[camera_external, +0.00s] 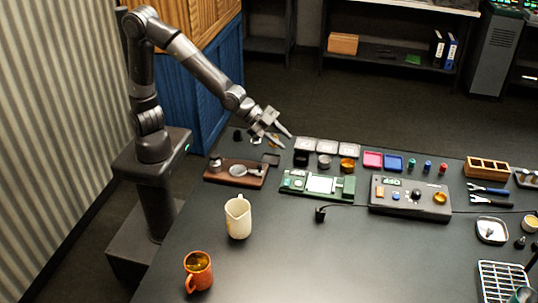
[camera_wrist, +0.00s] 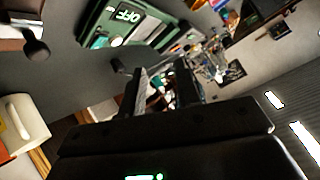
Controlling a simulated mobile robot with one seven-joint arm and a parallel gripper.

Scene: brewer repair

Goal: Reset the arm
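My gripper (camera_external: 283,137) is at the end of my arm, above the far left part of the dark table (camera_external: 290,255) in the external view. Its two fingers are spread apart with nothing visible between them. In the wrist view the fingers of my gripper (camera_wrist: 160,92) also stand apart, with the cluttered table far beyond them. The arm reaches out from its column to the right and slopes down to the gripper. No object is held.
A brown tray (camera_external: 220,175), a green board (camera_external: 295,183) and a grey control box (camera_external: 400,207) lie on the table. A cream pitcher (camera_external: 238,222) and an orange mug (camera_external: 198,272) stand nearer. The table's middle front is clear. A blue cabinet (camera_external: 190,110) stands behind my arm.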

